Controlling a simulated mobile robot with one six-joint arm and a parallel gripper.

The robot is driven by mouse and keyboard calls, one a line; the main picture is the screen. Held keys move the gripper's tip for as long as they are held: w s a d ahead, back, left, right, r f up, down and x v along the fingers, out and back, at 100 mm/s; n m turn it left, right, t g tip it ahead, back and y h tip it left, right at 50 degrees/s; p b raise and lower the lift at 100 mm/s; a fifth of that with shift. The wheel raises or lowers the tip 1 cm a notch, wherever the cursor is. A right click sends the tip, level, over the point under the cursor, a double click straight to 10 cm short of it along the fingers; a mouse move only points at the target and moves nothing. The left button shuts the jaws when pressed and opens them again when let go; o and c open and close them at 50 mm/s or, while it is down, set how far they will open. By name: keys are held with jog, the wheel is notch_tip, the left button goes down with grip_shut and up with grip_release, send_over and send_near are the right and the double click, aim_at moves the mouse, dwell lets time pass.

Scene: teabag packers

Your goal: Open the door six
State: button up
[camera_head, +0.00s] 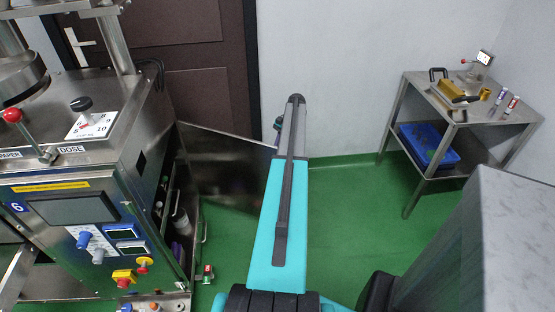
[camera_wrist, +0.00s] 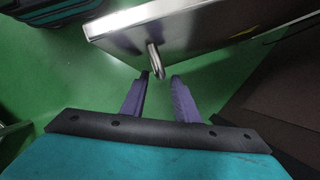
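The machine marked 6 (camera_head: 17,207) stands at the left in the head view. A metal door panel (camera_head: 228,165) stands swung out from its right side, and the cabinet interior (camera_head: 180,215) shows beside it. In the wrist view the door panel (camera_wrist: 200,28) crosses the top, with its metal handle (camera_wrist: 155,60) pointing toward me. My gripper (camera_wrist: 160,77) is open, its two purple fingers apart and empty. The handle lies just beyond the fingertips, nearer the left finger; I cannot tell whether they touch. In the head view my arm hides the gripper.
A brown room door (camera_head: 205,75) is behind the machine. A metal side table (camera_head: 425,172) with tools and a blue bin (camera_head: 428,145) stands at the right. A grey block (camera_head: 490,245) is at the lower right. Green floor (camera_head: 345,225) is free between.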

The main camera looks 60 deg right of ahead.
jog(key=b+v, duration=0.1)
jog(key=v, duration=0.9)
jog(key=shift+r, duration=0.2)
jog(key=shift+w, duration=0.1)
